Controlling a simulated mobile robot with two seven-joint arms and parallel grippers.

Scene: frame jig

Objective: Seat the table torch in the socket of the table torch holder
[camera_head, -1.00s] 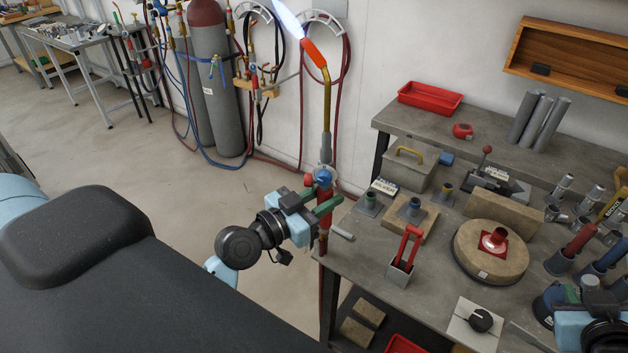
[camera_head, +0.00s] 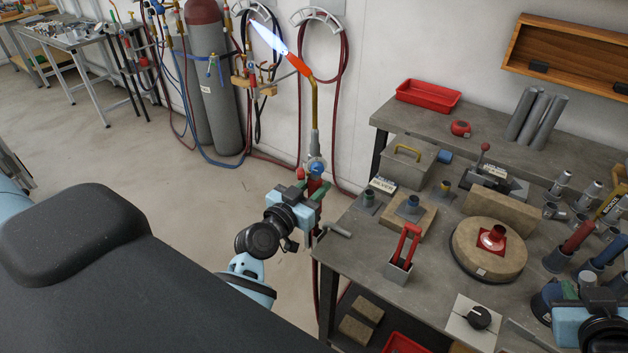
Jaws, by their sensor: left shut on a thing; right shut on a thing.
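The table torch (camera_head: 315,115) is upright, with a bent brass neck, an orange-red tip, a blue knob and a pale blue flame pointing up-left. My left gripper (camera_head: 314,190) is shut on its red handle, just off the table's left edge. A grey box with a red upright frame (camera_head: 399,268) stands on the near table; it looks like the table torch holder, and the torch is well left of it, apart. The inside of its socket is hard to see. My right gripper (camera_head: 568,292), at the lower right edge, is shut on a dark blue round thing (camera_head: 545,300), partly hidden.
A short grey rod (camera_head: 337,229) projects at the left edge. Hoses hang behind the torch.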

